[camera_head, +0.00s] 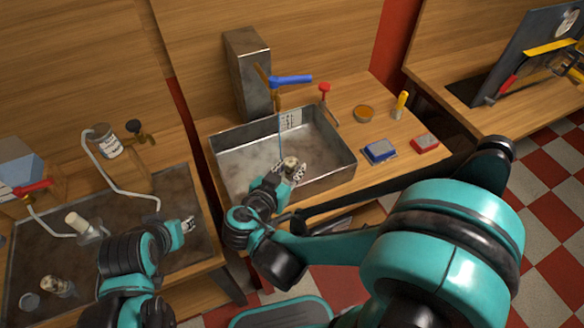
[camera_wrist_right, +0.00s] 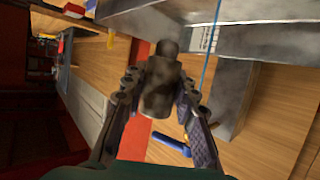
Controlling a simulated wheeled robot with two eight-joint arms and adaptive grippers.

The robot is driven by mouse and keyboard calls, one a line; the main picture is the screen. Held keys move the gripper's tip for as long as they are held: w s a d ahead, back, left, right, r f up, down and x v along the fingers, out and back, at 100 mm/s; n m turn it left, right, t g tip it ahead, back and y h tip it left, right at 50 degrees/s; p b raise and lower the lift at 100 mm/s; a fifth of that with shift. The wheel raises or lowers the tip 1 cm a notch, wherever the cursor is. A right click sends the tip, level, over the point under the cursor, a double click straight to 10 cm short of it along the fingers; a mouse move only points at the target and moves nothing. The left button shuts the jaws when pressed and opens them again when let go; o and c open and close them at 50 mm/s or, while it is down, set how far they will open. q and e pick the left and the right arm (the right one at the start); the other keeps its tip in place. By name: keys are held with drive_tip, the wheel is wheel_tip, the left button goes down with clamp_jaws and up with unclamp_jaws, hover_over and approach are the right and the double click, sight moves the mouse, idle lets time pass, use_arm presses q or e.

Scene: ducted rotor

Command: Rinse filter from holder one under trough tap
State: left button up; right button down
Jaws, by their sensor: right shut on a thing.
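The filter (camera_head: 290,163) is a small brownish, stained cylinder. My right gripper (camera_head: 291,172) is shut on it over the metal trough (camera_head: 232,160), near its front side. In the right wrist view the filter (camera_wrist_right: 161,88) sits between the two fingers. The tap (camera_head: 290,79) has a blue lever and a brass spout. A thin blue stream (camera_head: 279,130) falls from it, just left of the filter. In the wrist view the stream (camera_wrist_right: 209,60) passes beside the filter, apart from it in the picture. My left gripper (camera_head: 187,226) is over the dark left bench; its opening is unclear.
The left bench (camera_head: 180,190) carries a labelled jar (camera_head: 104,140), white tubing, a pale cylinder (camera_head: 77,222), a round empty-looking cup (camera_head: 30,300) and another stained cylinder (camera_head: 58,286). Right of the trough are a red tap (camera_head: 324,90), an amber dish (camera_head: 364,113), a blue block (camera_head: 380,151) and a red block (camera_head: 425,143).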

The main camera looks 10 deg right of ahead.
drive_tip(key=w+f+b, duration=0.2)
drive_tip(key=w, duration=1.1)
drive_tip(key=shift+w+d+f+b, duration=0.25)
drive_tip(key=shift+d+f+b, duration=0.1)
drive_tip(key=shift+f+b, duration=0.05)
drive_tip(key=shift+d, duration=0.2)
drive_tip(key=shift+d, duration=0.45)
drive_tip(key=shift+a, duration=0.15)
drive_tip(key=shift+a, duration=0.5)
drive_tip(key=shift+d, duration=0.2)
drive_tip(key=shift+d, duration=0.45)
